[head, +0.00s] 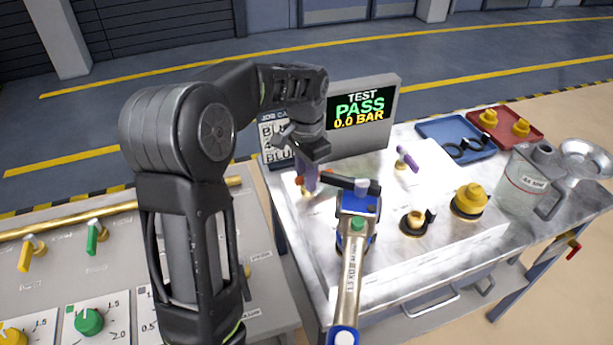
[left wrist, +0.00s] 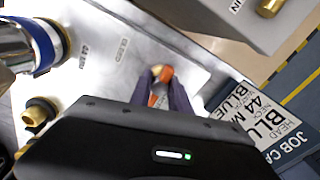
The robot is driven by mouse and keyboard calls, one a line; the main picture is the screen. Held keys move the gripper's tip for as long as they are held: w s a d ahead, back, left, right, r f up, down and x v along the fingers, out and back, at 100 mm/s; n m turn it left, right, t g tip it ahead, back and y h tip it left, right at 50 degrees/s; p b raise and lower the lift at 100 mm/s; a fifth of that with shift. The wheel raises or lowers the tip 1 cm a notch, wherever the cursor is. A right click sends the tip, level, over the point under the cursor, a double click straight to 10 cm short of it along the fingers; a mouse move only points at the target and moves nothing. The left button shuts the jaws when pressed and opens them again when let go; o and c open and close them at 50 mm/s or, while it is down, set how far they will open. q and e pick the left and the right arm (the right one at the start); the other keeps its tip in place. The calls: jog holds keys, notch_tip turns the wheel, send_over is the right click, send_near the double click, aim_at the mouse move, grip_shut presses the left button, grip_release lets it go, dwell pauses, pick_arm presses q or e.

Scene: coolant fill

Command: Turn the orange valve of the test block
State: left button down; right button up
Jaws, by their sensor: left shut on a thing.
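The orange valve (head: 299,181) stands at the left end of the white test block (head: 330,262). My left gripper (head: 307,182) is down at the valve from above, its purple-grey fingers around it and covering much of it. In the left wrist view the orange valve (left wrist: 165,74) shows between the tips of my left gripper (left wrist: 163,85), which is shut on it. The exact angle of the valve handle is hard to tell. My right gripper is in neither view.
A screen (head: 360,108) reads TEST PASS, 0.0 BAR. A yellow cap (head: 470,198), a jug (head: 522,180), and blue (head: 434,128) and red (head: 533,139) trays are further right.

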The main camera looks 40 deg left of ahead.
pick_arm(q)
jog(key=c, duration=1.2)
grip_release()
notch_tip(320, 180, up, 8)
jog(key=shift+f, duration=0.1)
jog(key=shift+s+f, duration=0.1)
